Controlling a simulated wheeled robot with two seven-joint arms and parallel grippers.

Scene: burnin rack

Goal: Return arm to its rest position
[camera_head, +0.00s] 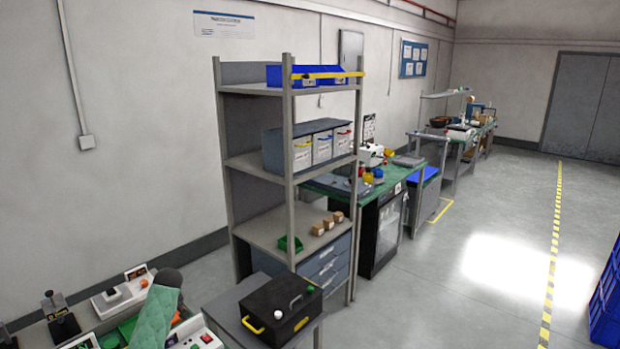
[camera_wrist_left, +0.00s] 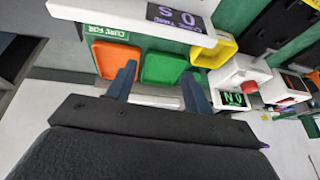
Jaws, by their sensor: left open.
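My left gripper (camera_wrist_left: 160,72) shows in the left wrist view, with its two dark blue fingers spread apart and nothing between them. Its dark body fills the bottom of that view. Beyond the fingertips are an orange tray (camera_wrist_left: 115,58) and a green tray (camera_wrist_left: 163,66), side by side under a white ledge. I cannot tell how far the fingers are from the trays. The left gripper cannot be made out in the head view. My right gripper is in neither view.
In the wrist view, a yellow bin (camera_wrist_left: 215,50) and a white box with a green display (camera_wrist_left: 234,99) stand right of the fingers. In the head view, a grey shelf rack (camera_head: 285,219) and a black case (camera_head: 281,308) stand near the bench. Open floor (camera_head: 455,290) lies to the right.

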